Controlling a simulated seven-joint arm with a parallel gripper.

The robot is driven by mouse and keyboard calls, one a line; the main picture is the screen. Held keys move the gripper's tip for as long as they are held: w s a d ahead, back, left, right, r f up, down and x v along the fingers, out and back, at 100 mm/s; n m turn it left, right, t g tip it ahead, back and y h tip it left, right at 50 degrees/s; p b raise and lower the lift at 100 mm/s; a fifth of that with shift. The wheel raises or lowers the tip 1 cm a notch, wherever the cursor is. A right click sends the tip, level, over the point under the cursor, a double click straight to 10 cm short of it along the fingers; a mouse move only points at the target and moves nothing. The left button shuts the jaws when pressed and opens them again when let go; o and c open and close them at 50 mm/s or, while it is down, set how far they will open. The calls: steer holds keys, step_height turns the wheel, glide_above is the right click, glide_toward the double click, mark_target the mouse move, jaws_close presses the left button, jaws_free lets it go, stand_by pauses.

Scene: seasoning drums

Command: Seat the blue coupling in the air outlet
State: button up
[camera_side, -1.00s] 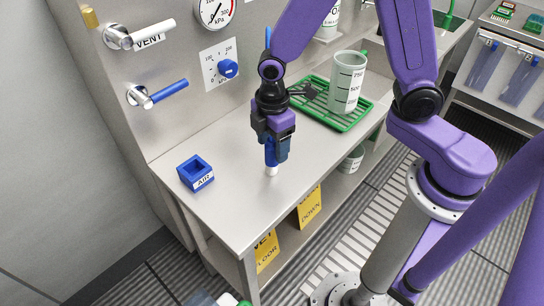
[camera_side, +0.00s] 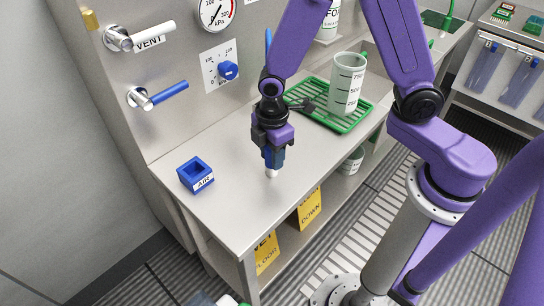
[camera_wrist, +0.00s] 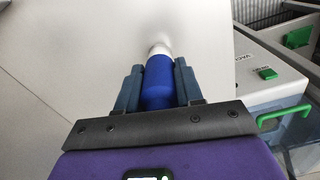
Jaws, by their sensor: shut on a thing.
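The blue coupling (camera_wrist: 159,82) is a blue cylinder with a white tip, held between the two fingers of my gripper (camera_wrist: 159,80) in the wrist view. In the side view my gripper (camera_side: 273,155) points down, and the coupling's white tip (camera_side: 271,173) shows below it, close to the steel bench top. I cannot tell whether the tip touches the bench. The air outlet (camera_side: 196,175) is a blue square block with an open socket and an AIR label, at the left end of the bench. My gripper is to its right, apart from it.
A green rack (camera_side: 338,117) holding a measuring jug (camera_side: 346,85) stands behind and right of my gripper. The back panel carries a blue-handled valve (camera_side: 160,95), a VENT valve (camera_side: 138,39), a blue knob (camera_side: 228,70) and a gauge (camera_side: 215,12). The bench between gripper and outlet is clear.

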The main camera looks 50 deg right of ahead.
steer(key=shift+r, duration=0.2)
steer(key=shift+r, duration=0.55)
steer(key=s+d+r, duration=0.5)
steer(key=s+r, duration=0.6)
steer(key=s, duration=0.2)
steer(key=shift+r, duration=0.25)
